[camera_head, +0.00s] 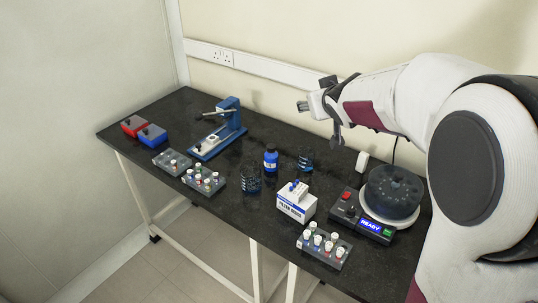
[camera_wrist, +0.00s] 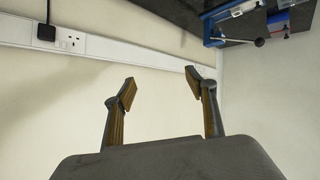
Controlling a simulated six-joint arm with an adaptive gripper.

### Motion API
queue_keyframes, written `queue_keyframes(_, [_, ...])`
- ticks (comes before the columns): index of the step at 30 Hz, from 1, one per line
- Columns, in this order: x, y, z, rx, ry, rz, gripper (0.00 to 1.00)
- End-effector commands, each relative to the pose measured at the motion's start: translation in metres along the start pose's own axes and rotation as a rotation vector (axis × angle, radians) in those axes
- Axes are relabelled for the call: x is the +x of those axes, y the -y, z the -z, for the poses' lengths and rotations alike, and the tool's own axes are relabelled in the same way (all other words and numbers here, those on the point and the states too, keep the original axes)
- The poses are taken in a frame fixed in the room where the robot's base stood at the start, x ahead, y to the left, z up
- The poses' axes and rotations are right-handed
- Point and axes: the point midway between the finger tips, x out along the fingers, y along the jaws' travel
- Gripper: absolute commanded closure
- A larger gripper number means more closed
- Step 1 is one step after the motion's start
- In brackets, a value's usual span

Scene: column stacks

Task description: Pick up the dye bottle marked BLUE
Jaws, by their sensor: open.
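A blue bottle (camera_head: 270,160) with a dark cap stands upright near the middle of the black bench in the head view. Any writing on it is too small to read. Several small bottles with pale and coloured caps stand in grey racks, one at the front right (camera_head: 323,248) and two at the left (camera_head: 204,180) (camera_head: 172,163); their markings cannot be read. My gripper (camera_wrist: 160,86) is open and empty in the wrist view, fingers apart against the wall. In the head view my arm reaches in from the right, its end above the bench's back edge, apart from every bottle.
A white box (camera_head: 296,203), dark coiled holders (camera_head: 251,180) (camera_head: 305,160) and a round dark machine (camera_head: 392,190) with a READY display (camera_head: 371,225) crowd the right. A blue press (camera_head: 222,130) and red and blue boxes (camera_head: 134,125) (camera_head: 153,135) stand left. Some bare bench shows between them.

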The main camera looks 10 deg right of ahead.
Motion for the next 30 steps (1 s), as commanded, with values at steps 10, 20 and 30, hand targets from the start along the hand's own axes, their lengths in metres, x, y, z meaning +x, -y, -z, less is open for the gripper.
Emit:
queue_keyframes(10, [0.078, 0.013, 0.009, -0.037, -0.096, 0.087, 0.44])
queue_keyframes(20, [0.143, 0.036, 0.0, -0.06, -0.175, 0.206, 0.44])
queue_keyframes(30, [0.2, 0.068, -0.031, -0.068, -0.236, 0.361, 0.44])
